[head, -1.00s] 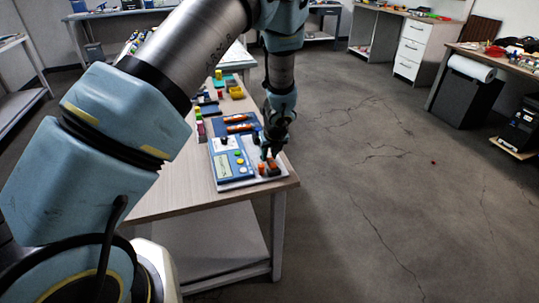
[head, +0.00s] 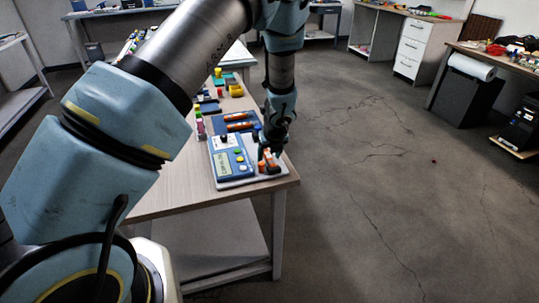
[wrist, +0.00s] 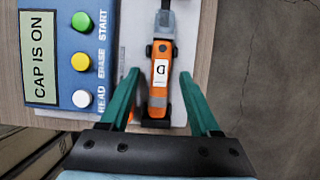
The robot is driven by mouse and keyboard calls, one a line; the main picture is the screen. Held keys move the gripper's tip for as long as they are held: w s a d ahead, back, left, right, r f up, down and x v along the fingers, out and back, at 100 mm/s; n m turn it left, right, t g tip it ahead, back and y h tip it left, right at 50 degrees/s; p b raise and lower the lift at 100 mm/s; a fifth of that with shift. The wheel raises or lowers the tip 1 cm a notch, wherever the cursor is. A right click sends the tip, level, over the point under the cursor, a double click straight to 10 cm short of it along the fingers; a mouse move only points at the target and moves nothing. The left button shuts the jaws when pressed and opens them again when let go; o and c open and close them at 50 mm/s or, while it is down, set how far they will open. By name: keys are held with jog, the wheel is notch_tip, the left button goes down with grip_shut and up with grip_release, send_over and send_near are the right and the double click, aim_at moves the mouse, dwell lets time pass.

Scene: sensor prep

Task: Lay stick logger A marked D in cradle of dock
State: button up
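Stick logger A, orange with a white label reading D (wrist: 160,70), lies lengthwise along the dock's cradle (wrist: 157,122); a black end piece shows at its near end. A grey cap-like part (wrist: 164,22) is at its far end. The blue dock (wrist: 80,25) has a display reading CAP IS ON and green, yellow and white buttons. My gripper (wrist: 161,74) is open, one green finger on each side of the logger, with gaps visible on both sides. In the head view my gripper (head: 269,152) is low over the dock's right side, partly hiding the logger.
The dock sits on a pale base plate (head: 238,184) near the table's front right corner. Behind it a blue tray (head: 228,128) holds orange loggers (head: 239,116). More small coloured items stand farther back on the table. Open floor lies to the right.

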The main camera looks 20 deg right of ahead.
jog(key=shift+o, duration=1.2)
jog(key=shift+r+p, duration=0.65)
jog(key=shift+r, duration=0.05)
jog(key=shift+r+p, duration=2.55)
jog(key=shift+r, duration=0.4)
